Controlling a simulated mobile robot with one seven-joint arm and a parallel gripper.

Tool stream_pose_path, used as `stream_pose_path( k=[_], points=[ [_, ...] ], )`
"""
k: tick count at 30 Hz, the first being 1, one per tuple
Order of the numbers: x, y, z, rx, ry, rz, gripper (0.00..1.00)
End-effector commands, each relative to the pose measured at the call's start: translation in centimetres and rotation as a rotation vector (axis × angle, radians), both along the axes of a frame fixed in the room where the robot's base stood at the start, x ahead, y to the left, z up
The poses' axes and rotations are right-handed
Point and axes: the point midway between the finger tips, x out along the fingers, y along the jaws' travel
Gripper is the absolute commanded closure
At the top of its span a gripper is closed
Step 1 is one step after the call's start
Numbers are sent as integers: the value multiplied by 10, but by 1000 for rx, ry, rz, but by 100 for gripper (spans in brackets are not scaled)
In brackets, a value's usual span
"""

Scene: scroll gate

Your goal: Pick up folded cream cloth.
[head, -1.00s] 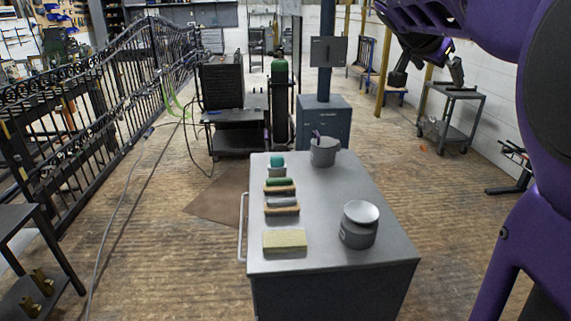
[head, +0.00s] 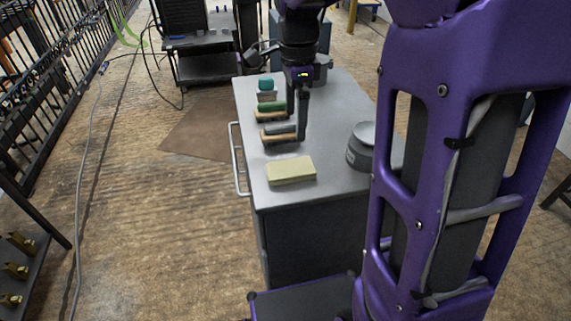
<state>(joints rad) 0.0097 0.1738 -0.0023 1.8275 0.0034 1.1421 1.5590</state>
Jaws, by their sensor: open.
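The folded cream cloth (head: 291,171) is a pale yellow, flat rectangular pad. It lies on the near left part of the grey cabinet top (head: 335,185), close to its left edge, fully in view. My gripper (head: 279,98) is open and empty, pointing down over the far half of the cabinet top. It is beyond the cloth and apart from it. One dark finger hangs beside the brushes; the other is further back to the left and partly hard to make out.
Two wood-backed brushes, one grey (head: 281,134) and one green (head: 270,111), and a teal-topped item (head: 265,90) line the left side behind the cloth. A grey tin with a pale lid (head: 361,150) stands right of the cloth. A handle rail (head: 236,160) runs along the cabinet's left side.

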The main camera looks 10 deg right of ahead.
Motion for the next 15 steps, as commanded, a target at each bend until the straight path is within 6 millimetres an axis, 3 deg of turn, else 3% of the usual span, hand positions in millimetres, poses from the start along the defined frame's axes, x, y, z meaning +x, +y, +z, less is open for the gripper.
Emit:
stream_pose_path(
  k=[1,9,15],
  points=[
    [-1,0,-15,-1,5,0,0],
    [0,0,-72,-2,2,1,0],
    [0,0,-94,-2,0,1,0]
  ],
)
